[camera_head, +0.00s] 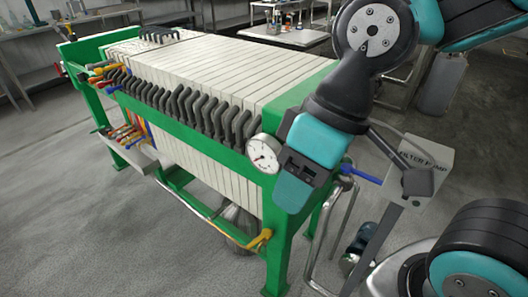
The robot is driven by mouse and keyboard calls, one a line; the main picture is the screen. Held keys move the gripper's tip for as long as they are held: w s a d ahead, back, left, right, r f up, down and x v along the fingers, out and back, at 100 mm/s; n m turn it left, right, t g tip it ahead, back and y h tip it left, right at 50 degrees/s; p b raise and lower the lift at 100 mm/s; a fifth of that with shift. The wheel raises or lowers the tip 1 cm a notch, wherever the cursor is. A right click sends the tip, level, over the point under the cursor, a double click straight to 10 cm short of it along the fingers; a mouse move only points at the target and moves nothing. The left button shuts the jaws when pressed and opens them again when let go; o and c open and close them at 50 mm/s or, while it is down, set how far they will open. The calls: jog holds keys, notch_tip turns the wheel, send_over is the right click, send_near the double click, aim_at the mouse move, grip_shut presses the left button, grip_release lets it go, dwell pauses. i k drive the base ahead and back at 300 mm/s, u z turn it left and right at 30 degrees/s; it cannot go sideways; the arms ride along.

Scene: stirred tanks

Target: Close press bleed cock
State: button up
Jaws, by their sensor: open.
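The filter press has a green frame (185,118) and a stack of pale plates (190,65), with dark handles along its side. A round white gauge (263,153) is on its near end. A blue lever (362,174) sticks out to the right beside a metal pipe at this end. A yellow-handled valve (260,239) sits low on the frame. No readable label shows which is the bleed cock. My gripper (291,193) is open, in front of the near end, just right of the gauge and left of the blue lever. It hides part of the end frame; contact cannot be told.
A grey box (413,160) with partly readable "PUMP" lettering stands to the right on a post. Bent metal pipes run below the blue lever. Several coloured handles (125,133) line the press's far left side. Bare floor (90,230) lies at left.

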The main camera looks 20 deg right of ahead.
aim_at(266, 233)
jog(key=z, duration=1)
jog(key=k, duration=1.05)
jog(key=u, duration=0.25)
jog(key=i, duration=0.5)
